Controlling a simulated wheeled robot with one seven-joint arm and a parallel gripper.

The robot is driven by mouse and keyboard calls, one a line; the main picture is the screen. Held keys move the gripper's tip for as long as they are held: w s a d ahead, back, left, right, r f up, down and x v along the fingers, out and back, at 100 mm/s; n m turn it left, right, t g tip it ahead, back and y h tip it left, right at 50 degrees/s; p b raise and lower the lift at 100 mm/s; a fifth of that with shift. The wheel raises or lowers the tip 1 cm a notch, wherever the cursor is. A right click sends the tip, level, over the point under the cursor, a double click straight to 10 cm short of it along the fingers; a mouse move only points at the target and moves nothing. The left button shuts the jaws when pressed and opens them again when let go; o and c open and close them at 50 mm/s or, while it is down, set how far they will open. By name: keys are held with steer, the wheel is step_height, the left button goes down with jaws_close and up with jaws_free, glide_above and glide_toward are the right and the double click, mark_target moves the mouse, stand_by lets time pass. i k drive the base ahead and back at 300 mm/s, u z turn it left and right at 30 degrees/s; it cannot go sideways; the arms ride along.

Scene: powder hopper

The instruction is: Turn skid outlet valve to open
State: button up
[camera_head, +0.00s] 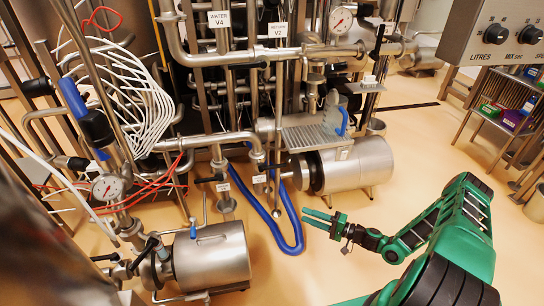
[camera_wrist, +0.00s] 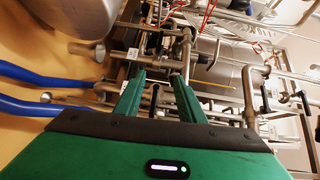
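My gripper (camera_head: 305,215) is at the right of the pipework, above the floor, with its green fingers pointing left. In the wrist view my gripper (camera_wrist: 159,80) has its two fingers apart with nothing held between them. A black-handled valve (camera_head: 210,179) with a small white tag sits low on the pipes, well left of the fingers and apart from them. The tag is too small to read, so I cannot tell which valve is the skid outlet valve. A dark handle (camera_wrist: 154,98) shows between the fingers in the wrist view, beyond them.
A blue hose (camera_head: 290,235) loops on the floor just left of my gripper. A steel motor cylinder (camera_head: 355,165) stands above it. A steel pump (camera_head: 212,255) is at the lower left. A shelf rack (camera_head: 505,115) stands right.

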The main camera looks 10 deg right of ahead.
mark_target(261, 168)
steer(key=i, duration=0.9)
steer(key=u, duration=0.05)
